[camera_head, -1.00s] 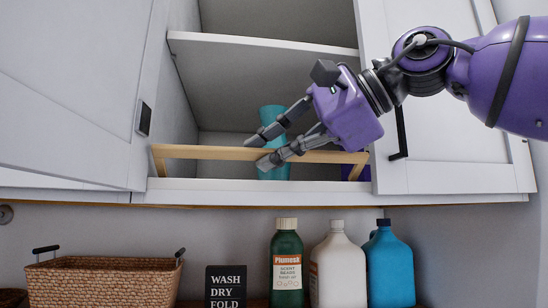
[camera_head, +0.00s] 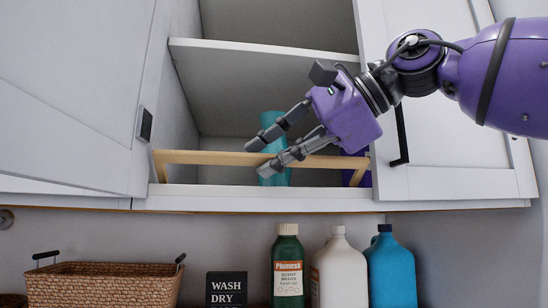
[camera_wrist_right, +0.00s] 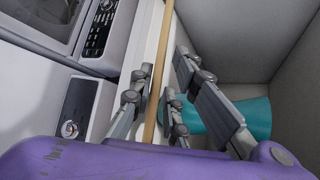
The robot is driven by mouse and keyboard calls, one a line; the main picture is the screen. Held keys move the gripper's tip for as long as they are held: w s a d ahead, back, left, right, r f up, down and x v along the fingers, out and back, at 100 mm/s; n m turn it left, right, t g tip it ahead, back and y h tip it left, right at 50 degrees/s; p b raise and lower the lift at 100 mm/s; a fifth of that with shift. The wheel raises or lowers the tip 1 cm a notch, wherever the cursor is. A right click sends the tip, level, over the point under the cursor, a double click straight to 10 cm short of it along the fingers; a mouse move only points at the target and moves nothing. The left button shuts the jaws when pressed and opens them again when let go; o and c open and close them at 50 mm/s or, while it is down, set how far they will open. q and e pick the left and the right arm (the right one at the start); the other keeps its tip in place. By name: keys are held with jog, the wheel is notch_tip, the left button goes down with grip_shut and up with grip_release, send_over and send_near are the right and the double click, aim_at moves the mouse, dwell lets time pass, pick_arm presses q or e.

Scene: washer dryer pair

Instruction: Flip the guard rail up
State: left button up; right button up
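The guard rail (camera_head: 205,157) is a light wooden bar with short end legs. It stands across the front of the open cabinet's bottom shelf and also shows in the wrist view (camera_wrist_right: 165,35). My right gripper (camera_head: 256,158) is at the middle of the rail, one finger above and one below in the head view. In the wrist view the rail runs between its spread fingers (camera_wrist_right: 162,68). The fingers are open, and I cannot tell whether either touches the rail. My left gripper is not in view.
A teal cylinder (camera_head: 272,122) stands behind the rail, close to the fingers. A purple item (camera_head: 358,175) is at the right. Cabinet doors (camera_head: 75,90) flank the opening. Below are a wicker basket (camera_head: 105,284), a sign (camera_head: 226,290) and bottles (camera_head: 288,265).

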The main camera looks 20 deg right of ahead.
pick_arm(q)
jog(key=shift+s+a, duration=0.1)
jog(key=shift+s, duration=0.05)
pick_arm(e)
jog(key=v, duration=1.2)
jog(key=shift+o, duration=1.5)
jog(key=a+f+n+t+y+b, duration=0.1)
jog(key=a+f+n+t+b, duration=0.35)
jog(key=f+b, duration=0.3)
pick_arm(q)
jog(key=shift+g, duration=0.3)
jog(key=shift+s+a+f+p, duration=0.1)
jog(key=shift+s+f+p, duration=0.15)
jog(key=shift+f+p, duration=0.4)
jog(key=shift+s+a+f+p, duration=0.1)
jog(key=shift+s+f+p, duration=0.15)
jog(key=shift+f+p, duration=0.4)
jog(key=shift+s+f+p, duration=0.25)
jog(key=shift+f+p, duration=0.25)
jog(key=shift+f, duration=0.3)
pick_arm(e)
jog(key=x, duration=0.8)
jog(key=shift+w+m, duration=0.15)
jog(key=shift+m, duration=0.3)
